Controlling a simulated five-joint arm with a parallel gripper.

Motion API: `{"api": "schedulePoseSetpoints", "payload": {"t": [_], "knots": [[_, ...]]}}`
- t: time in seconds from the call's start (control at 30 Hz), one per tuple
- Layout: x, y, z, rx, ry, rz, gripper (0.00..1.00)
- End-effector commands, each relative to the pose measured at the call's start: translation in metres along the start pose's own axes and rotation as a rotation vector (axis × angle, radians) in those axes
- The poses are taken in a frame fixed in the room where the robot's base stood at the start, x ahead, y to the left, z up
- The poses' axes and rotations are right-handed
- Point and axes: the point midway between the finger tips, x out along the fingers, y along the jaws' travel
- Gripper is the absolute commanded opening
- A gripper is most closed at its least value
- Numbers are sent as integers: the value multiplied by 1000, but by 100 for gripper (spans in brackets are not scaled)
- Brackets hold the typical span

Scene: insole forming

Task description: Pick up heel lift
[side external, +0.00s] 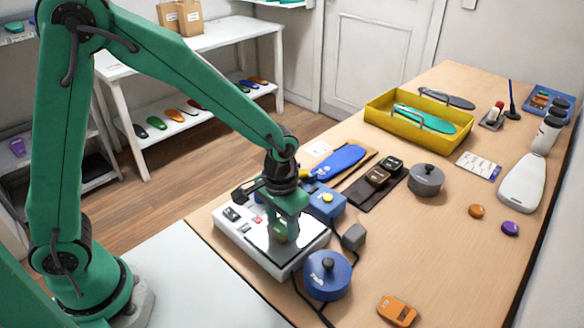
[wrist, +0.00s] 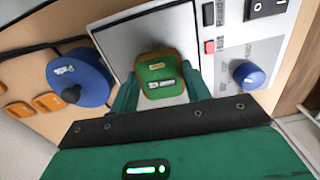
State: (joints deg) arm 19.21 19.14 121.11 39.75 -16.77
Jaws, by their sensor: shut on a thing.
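My gripper (side external: 284,236) is over the metal plate of the white machine (side external: 236,228) in the side view. In the wrist view my gripper (wrist: 160,84) has its two green fingers on either side of a small rounded block, which I take to be the heel lift (wrist: 160,71). The block has a green face, an orange-brown rim and two small labels. My gripper is shut on it. In the side view the fingers mostly hide the block. I cannot tell whether it touches the plate (wrist: 143,30) or is clear of it.
A blue round pot (side external: 328,277) stands close beside the machine, with a grey cube (side external: 353,237) behind it. A blue box (side external: 327,202) stands behind the plate. An orange piece (side external: 397,310) lies at the front. The table's middle right is mostly clear.

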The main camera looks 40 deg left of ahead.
Motion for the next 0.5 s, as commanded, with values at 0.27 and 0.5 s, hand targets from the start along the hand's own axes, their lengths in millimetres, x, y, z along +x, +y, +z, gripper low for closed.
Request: {"api": "schedulePoseSetpoints", "payload": {"t": [0.27,0.5], "knots": [[-5,0,0,0,1,0,26],[-26,0,-1,0,3,1,26]]}}
